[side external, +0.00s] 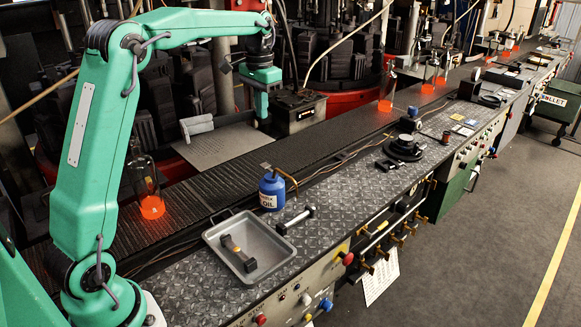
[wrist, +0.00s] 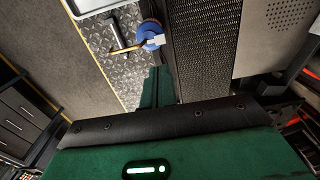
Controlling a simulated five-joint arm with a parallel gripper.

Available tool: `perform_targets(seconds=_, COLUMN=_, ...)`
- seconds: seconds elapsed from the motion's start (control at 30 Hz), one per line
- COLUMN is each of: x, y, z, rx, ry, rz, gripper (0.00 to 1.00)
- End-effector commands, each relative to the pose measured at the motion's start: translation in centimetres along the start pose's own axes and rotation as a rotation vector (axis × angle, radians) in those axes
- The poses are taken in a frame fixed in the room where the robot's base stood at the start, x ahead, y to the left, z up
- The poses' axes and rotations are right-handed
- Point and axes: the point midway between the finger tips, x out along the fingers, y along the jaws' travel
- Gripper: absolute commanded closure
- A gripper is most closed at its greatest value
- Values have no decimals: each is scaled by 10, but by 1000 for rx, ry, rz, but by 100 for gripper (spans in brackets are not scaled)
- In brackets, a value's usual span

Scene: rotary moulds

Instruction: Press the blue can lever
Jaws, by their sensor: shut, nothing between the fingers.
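The blue oil can (side external: 271,194) stands upright on the diamond-plate bench top, with a white label and a thin brass spout. A small tan piece on its top, at the left, looks like the lever (side external: 265,167). In the wrist view the can (wrist: 149,27) is near the top, and the pale lever end (wrist: 155,41) points toward my gripper. My gripper (side external: 262,118) is shut and empty, above the far side of the conveyor, behind the can and apart from it. Its green fingers (wrist: 157,88) show in the wrist view below the can.
A grey metal tray (side external: 213,238) holding a dark-ended tool stands left of the can. A small roller-like tool (side external: 295,219) lies in front. The dark conveyor (side external: 220,191) runs behind, carrying glowing orange glass pieces (side external: 151,206). A black round fixture (side external: 404,147) stands to the right.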

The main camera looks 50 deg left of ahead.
Motion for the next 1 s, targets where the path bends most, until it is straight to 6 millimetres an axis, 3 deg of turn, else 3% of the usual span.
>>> perform_targets(seconds=0.67, x=7, y=-3, z=-2, rx=0, ry=-7, rz=2, gripper=100)
perform_targets(seconds=1.0, x=42, y=-3, z=-2, rx=0, ry=-9, rz=3, gripper=100)
